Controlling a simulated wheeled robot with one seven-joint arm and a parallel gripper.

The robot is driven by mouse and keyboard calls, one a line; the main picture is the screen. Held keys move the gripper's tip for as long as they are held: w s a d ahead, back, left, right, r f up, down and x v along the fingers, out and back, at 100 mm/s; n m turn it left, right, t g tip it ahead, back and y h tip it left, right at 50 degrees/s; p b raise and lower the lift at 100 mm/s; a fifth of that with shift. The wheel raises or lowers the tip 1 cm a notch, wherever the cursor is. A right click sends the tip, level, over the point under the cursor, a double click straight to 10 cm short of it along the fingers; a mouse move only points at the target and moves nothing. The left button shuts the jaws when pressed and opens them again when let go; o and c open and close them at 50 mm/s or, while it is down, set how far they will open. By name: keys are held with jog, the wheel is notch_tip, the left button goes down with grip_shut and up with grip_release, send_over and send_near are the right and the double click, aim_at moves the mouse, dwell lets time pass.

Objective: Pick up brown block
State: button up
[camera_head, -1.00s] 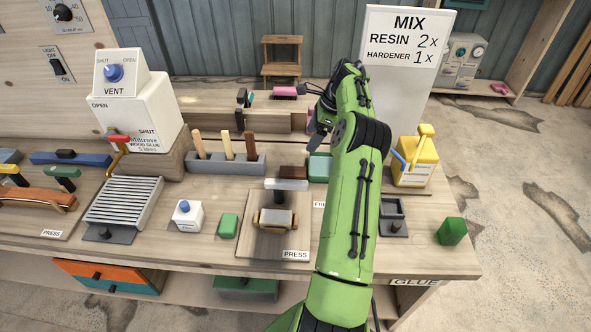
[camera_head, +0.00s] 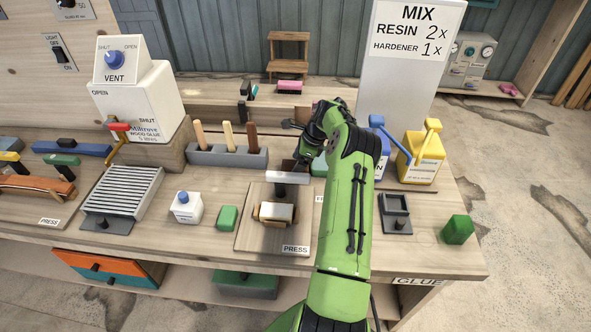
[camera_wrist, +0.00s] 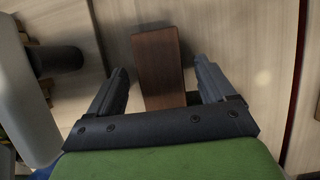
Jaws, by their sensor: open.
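The brown block (camera_wrist: 160,62) lies between the two fingers of my gripper (camera_wrist: 161,72) in the wrist view, with a gap on each side. My gripper is open, and its fingers point down along the block. Part of the block's near end is hidden by the gripper's dark crossbar. In the head view, a small part of the brown block (camera_head: 288,165) shows behind the press. My gripper (camera_head: 300,152) is just above and behind it there, and my arm hides much of that area.
The press (camera_head: 287,178), with a pale bar and dark post, stands just in front of the block. A grey rack (camera_head: 228,156) with several wooden handles is to its left. Yellow (camera_head: 422,158) and blue (camera_head: 378,150) containers stand to the right of my arm.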

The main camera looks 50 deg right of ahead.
jog(key=shift+f, duration=0.15)
jog(key=shift+f, duration=0.25)
dwell(0.3)
jog(key=c, duration=1.1)
